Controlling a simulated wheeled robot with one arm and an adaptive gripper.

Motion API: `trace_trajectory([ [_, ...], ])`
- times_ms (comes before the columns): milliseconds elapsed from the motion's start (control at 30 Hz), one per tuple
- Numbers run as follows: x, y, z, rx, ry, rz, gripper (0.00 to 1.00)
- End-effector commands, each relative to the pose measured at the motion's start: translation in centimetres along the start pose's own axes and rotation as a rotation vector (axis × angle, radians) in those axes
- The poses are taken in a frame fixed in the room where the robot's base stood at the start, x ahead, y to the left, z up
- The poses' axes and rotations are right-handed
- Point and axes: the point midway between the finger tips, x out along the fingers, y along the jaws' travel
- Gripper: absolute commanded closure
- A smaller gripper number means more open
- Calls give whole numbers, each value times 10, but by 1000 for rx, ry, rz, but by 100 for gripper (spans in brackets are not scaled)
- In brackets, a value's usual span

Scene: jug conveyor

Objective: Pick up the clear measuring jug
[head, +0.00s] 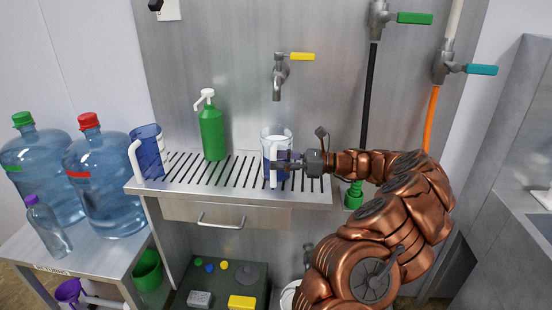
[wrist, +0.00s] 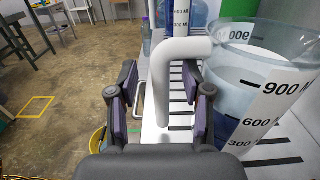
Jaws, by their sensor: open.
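The clear measuring jug (head: 281,136) stands upright on the slotted steel shelf under the tap, with its white handle (head: 273,165) toward the front. In the wrist view the jug (wrist: 262,105) fills the right side, with black volume marks and a bluish tint low inside. My gripper (head: 284,165) is at the jug's handle. In the wrist view its jaws (wrist: 161,108) are open, one finger on each side of the white handle (wrist: 164,92), with a visible gap at the left. Whether the right finger touches the handle or jug, I cannot tell.
A blue jug (head: 149,152) with a white handle stands at the shelf's left end. A green pump bottle (head: 212,132) stands at the back. The tap (head: 278,78) hangs above the clear jug. Large water bottles (head: 102,180) stand on the left table. The shelf's middle is clear.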

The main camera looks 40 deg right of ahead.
Motion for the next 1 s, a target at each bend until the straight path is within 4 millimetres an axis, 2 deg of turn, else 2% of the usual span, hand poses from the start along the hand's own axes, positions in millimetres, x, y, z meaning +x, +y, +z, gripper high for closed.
trace_trajectory([
  [133, 18, 0, 1, 1, 0, 0, 51],
  [367, 18, -1, 0, 0, 0, -3, 51],
  [833, 18, -1, 0, -1, 0, -3, 98],
  [1000, 18, -1, 0, -1, 0, -3, 100],
])
